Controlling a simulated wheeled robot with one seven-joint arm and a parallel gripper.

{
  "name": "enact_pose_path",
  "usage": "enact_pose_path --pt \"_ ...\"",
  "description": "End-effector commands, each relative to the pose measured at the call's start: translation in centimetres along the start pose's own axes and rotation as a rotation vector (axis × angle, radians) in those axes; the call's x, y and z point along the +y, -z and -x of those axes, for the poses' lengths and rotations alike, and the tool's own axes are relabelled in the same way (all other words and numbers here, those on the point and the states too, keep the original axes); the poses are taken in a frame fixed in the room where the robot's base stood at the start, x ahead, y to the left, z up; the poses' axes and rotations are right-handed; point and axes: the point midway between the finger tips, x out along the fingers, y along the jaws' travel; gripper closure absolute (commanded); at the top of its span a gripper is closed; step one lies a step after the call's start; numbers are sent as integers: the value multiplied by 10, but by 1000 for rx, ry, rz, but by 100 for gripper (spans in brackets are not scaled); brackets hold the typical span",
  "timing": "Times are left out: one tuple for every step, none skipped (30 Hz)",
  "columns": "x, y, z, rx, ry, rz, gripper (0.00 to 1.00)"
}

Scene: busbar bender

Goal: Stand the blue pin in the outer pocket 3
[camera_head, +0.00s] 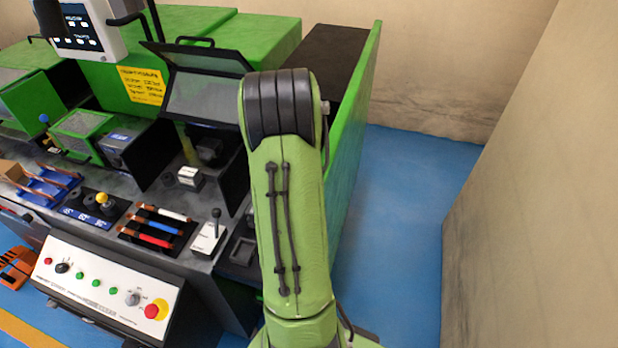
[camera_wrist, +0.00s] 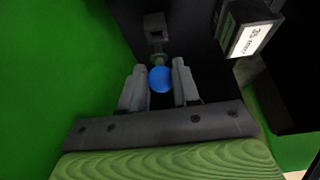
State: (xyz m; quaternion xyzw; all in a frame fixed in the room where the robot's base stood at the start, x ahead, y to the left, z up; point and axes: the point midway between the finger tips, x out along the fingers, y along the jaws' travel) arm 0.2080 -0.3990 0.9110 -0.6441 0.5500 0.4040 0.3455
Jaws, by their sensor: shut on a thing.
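In the wrist view my gripper (camera_wrist: 160,82) is shut on the blue pin (camera_wrist: 160,79). Its round blue head shows between the two grey fingers. A short grey part sits just beyond the head, and a small grey block with a dark square opening (camera_wrist: 155,27) is further up against a dark surface. I cannot tell whether the pin touches this block, or whether it is outer pocket 3. The pin's lower part is hidden. In the head view my arm hides the gripper and the pin.
A dark block with a white label (camera_wrist: 248,40) stands right of the gripper, and a green wall (camera_wrist: 50,80) is at left. In the head view a raised clear guard (camera_head: 205,97), a rack of coloured-handled tools (camera_head: 157,228) and a control panel (camera_head: 105,287) are left of my arm. Blue floor (camera_head: 405,215) is clear at right.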

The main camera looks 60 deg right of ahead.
Motion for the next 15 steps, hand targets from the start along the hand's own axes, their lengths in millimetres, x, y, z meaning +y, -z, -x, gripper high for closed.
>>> enact_pose_path --pt "0 0 -1 0 0 0 100" --pt "0 -1 -2 0 0 0 100" --pt "0 -1 -3 0 0 0 100" --pt "0 -2 -4 0 0 0 100" --pt "0 -2 -4 0 0 0 100" --pt "0 -3 -6 0 0 0 100" --pt "0 -3 -6 0 0 0 100" --pt "0 -3 -7 0 0 0 100" --pt "0 -4 -8 0 0 0 100" --pt "0 -4 -8 0 0 0 100" --pt "0 -4 -9 0 0 0 100" --pt "0 -5 -10 0 0 0 100" --pt "0 -5 -11 0 0 0 100" --pt "0 -6 -12 0 0 0 100" --pt "0 -6 -12 0 0 0 100"
